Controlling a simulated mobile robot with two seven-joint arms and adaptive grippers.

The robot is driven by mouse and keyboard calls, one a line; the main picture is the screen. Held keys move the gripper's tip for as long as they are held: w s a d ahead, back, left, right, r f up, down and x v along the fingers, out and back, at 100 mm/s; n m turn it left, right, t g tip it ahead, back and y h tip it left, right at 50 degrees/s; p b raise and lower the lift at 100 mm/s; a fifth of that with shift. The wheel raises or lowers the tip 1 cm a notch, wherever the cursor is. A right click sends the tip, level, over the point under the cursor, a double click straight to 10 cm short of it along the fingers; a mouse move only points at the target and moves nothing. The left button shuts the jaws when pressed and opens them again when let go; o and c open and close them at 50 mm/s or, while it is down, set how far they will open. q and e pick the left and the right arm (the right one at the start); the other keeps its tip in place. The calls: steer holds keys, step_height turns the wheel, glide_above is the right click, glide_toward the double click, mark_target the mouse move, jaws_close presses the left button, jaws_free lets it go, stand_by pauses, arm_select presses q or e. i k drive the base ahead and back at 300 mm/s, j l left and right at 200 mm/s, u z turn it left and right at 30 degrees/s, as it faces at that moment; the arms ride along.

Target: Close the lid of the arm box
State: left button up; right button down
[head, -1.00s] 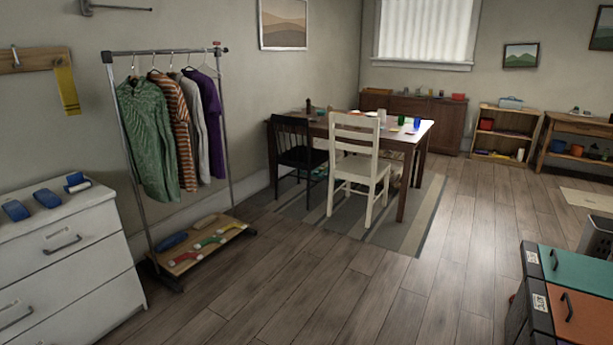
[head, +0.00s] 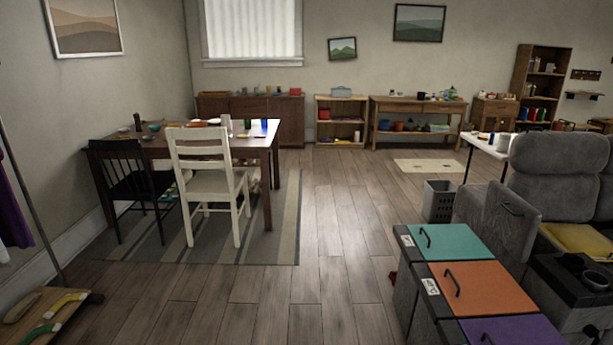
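A grey upholstered sofa (head: 560,165) stands at the right in the head view. A grey padded panel (head: 510,225) with a dark handle stands upright at its near left side and looks like the raised lid of the arm box. The box below it is mostly hidden behind the coloured-lid bins, so I cannot see its opening. Neither of my grippers is in view.
Bins with teal (head: 445,242), orange (head: 478,288) and purple (head: 510,331) lids stand in front of the sofa. A grey basket (head: 438,201) stands beyond them. A white chair (head: 212,180) and table (head: 268,160) are left. The middle floor is clear.

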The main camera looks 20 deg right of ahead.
mark_target(512, 221)
steer(key=i+z, duration=0.2)
steer(key=z, duration=0.25)
steer(key=i+j+z, duration=0.1)
steer(key=z, duration=0.35)
steer(key=i+j+z, duration=0.15)
steer(key=z, duration=0.35)
steer(key=i+j+z, duration=0.15)
steer(key=z, duration=0.15)
steer(key=i+j+z, duration=0.35)
steer(key=i+j+u, duration=0.2)
steer(key=i+j, duration=0.15)
steer(key=i, duration=0.1)
